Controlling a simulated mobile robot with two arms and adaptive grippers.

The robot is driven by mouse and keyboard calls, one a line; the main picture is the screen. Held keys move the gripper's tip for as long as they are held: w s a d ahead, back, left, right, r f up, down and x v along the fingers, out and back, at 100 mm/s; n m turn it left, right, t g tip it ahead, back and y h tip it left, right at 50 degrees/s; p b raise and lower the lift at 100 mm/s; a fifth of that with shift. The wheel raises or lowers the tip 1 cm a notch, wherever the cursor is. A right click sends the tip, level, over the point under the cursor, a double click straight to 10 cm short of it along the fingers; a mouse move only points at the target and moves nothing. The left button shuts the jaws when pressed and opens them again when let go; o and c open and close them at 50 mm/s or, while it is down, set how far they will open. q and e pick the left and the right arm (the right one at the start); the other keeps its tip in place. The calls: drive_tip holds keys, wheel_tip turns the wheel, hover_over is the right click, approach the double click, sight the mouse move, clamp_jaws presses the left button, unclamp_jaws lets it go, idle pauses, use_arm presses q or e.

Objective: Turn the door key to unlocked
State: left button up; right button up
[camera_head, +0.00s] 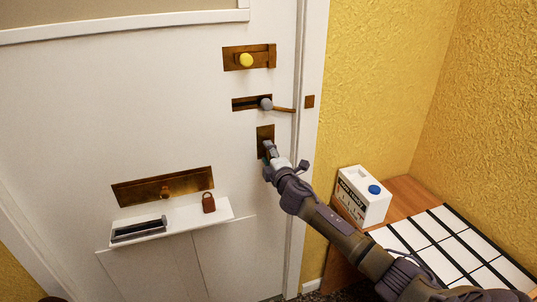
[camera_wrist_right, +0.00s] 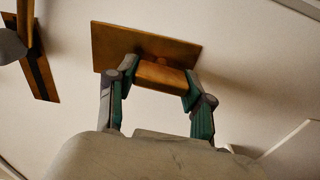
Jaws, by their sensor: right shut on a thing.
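The white door (camera_head: 130,90) is in front of me. A brass key plate (camera_head: 265,132) is on it, low in a column of fittings near the door's right edge. My right gripper (camera_head: 269,150) is at this plate. In the right wrist view, the same plate (camera_wrist_right: 118,45) is behind the fingers. There my right gripper (camera_wrist_right: 157,82) is shut on the flat brass key (camera_wrist_right: 162,76), with one finger on each side. The key's head lies roughly in line with the plate's long side. The gripper and arm mostly hide the key in the head view. My left gripper is not in view.
Above the key plate are a lever handle (camera_head: 283,109) and a brass bolt plate with a yellow knob (camera_head: 246,60).

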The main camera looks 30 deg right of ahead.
drive_tip(key=shift+f, duration=0.1)
drive_tip(key=o, duration=1.2)
drive_tip(key=shift+c, duration=0.2)
drive_tip(key=v, duration=1.2)
